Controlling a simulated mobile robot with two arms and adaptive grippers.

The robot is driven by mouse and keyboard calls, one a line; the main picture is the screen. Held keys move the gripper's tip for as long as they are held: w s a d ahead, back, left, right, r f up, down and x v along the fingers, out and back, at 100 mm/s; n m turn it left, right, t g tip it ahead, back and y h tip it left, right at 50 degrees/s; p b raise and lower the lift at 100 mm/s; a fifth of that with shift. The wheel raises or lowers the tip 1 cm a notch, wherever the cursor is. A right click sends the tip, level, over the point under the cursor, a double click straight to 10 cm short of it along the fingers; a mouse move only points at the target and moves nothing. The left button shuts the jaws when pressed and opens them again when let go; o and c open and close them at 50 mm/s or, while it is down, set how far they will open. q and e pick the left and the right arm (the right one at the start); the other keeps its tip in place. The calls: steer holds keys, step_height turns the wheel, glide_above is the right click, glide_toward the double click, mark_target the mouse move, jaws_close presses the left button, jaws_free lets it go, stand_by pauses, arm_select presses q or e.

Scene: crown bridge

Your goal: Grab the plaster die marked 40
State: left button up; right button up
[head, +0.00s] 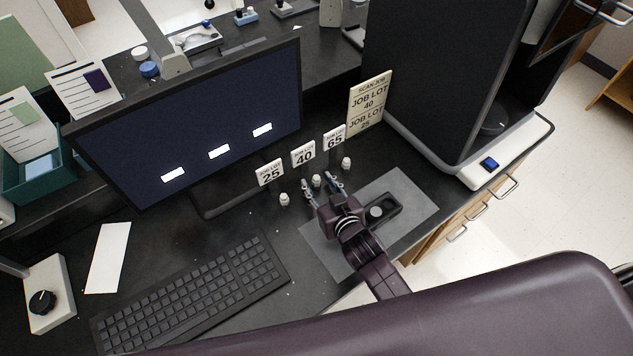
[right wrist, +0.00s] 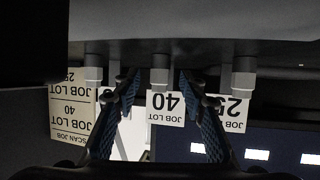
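Three small white plaster dies stand in a row before the job lot cards. The middle die (head: 316,180), in front of the card marked 40 (head: 303,154), also shows in the right wrist view (right wrist: 160,74), which is upside down. My right gripper (head: 319,181) is open, with its fingers on either side of this die; I see no clear contact. In the right wrist view its fingertips (right wrist: 159,83) frame the die. The die (head: 284,200) by card 25 and the die (head: 346,162) by card 65 stand outside the fingers. My left gripper is not in view.
A dark holder (head: 389,207) with a round pale piece lies on the grey mat (head: 417,199) under my right arm. A monitor (head: 190,120) stands behind the cards. A keyboard (head: 190,295) is at the left. A sign (head: 369,104) and a large machine (head: 440,80) stand at the right.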

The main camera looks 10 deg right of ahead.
jaws_close()
steer(key=shift+r, duration=0.15)
